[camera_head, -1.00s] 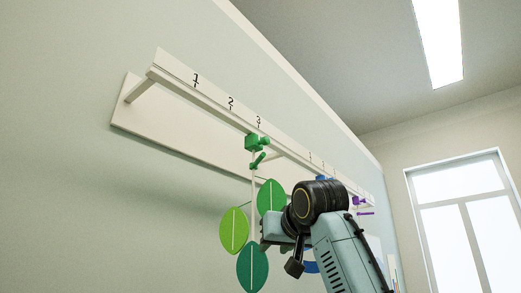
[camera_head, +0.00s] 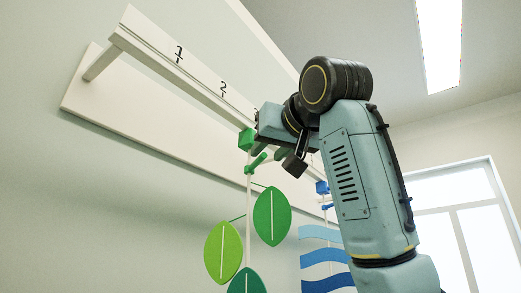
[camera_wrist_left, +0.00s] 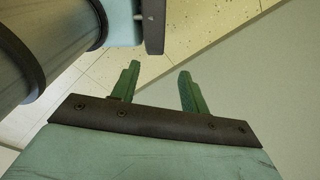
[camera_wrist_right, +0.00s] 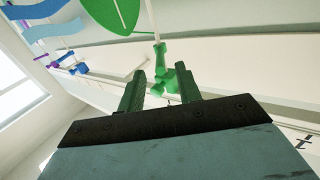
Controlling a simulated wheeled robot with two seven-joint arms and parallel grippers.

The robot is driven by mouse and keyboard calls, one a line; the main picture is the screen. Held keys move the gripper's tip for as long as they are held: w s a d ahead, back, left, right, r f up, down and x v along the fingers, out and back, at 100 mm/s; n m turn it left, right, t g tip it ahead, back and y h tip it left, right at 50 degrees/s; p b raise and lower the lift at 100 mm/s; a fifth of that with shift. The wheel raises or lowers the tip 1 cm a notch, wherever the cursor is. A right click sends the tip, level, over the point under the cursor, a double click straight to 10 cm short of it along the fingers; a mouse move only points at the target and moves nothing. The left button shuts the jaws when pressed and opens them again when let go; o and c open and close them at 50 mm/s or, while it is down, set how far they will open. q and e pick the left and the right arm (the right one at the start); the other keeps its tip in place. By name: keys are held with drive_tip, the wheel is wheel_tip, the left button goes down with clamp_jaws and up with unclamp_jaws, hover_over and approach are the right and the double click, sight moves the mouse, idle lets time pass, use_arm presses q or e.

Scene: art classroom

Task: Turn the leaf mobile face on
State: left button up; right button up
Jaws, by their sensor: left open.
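The leaf mobile has a bright green block (camera_head: 246,139) on the rail, a green peg below it, a pale rod, and a light green leaf (camera_head: 223,251), a mid-green leaf (camera_head: 271,216) and a dark teal leaf (camera_head: 247,284) under it. In the right wrist view a leaf (camera_wrist_right: 112,12) and the green block (camera_wrist_right: 181,82) show. My right gripper (camera_wrist_right: 161,72) is open, the block and peg lying ahead of and between its fingers; contact cannot be told. In the head view its fingers are largely hidden beside the block. My left gripper (camera_wrist_left: 157,68) is open and empty, away from the mobile.
A white rail (camera_head: 165,68) with numbers runs along the pale wall. A blue wave mobile (camera_head: 322,256) hangs farther along, partly behind my right arm. In the right wrist view a purple fitting (camera_wrist_right: 60,60) lies beyond it. The wall left of the leaves is clear.

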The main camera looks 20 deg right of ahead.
sight(266, 153)
drive_tip(key=w, duration=0.2)
drive_tip(key=w+p, duration=0.1)
drive_tip(key=w, duration=0.1)
drive_tip(key=shift+a+r, duration=0.15)
drive_tip(key=shift+a, duration=0.05)
drive_tip(key=shift+w+p, duration=0.3)
drive_tip(key=shift+w, duration=0.15)
use_arm(q)
drive_tip(key=shift+w+r, duration=1)
drive_tip(key=shift+r, duration=0.15)
use_arm(e)
clamp_jaws()
use_arm(q)
drive_tip(key=shift+d, duration=0.1)
